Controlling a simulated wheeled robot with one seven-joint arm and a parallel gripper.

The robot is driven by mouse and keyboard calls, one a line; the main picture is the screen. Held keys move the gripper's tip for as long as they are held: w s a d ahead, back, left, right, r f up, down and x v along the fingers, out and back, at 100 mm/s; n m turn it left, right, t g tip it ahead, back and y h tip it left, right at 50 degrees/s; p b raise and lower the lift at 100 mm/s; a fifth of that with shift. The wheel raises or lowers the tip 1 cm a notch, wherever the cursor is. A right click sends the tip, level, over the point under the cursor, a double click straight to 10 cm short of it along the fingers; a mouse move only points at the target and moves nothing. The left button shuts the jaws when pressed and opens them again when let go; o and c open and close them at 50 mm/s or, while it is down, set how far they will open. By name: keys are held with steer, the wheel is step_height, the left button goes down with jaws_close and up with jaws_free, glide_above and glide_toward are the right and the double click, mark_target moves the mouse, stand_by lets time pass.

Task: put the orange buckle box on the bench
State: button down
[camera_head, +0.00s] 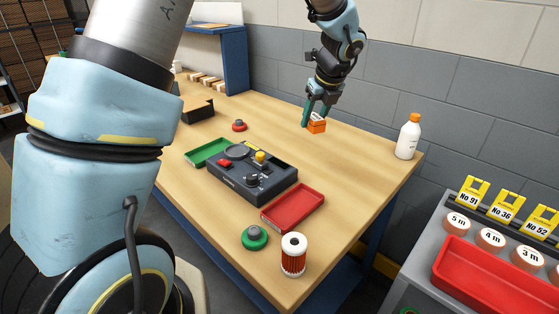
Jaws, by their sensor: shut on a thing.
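The orange buckle box (316,127) is a small orange box at the far right part of the wooden bench (340,166). My gripper (313,114) points down with teal fingers, shut on the box. The box is at or just above the bench top near its back edge; I cannot tell whether it touches. The fingers hide part of the box.
A white bottle (408,137) with an orange cap stands at the bench's right corner. A dark device (236,180), a green tray (208,152), a red tray (293,208) and a red-and-white cylinder (293,257) occupy the nearer bench. Bare wood surrounds the box.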

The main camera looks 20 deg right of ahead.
mark_target(307, 167)
step_height(307, 167, down, 4)
steer(key=b, duration=0.3)
steer(key=shift+w, duration=0.1)
step_height(307, 167, down, 10)
steer(key=shift+r+p, duration=0.15)
steer(key=shift+p, duration=0.75)
steer(key=shift+c, duration=1.7)
jaws_free()
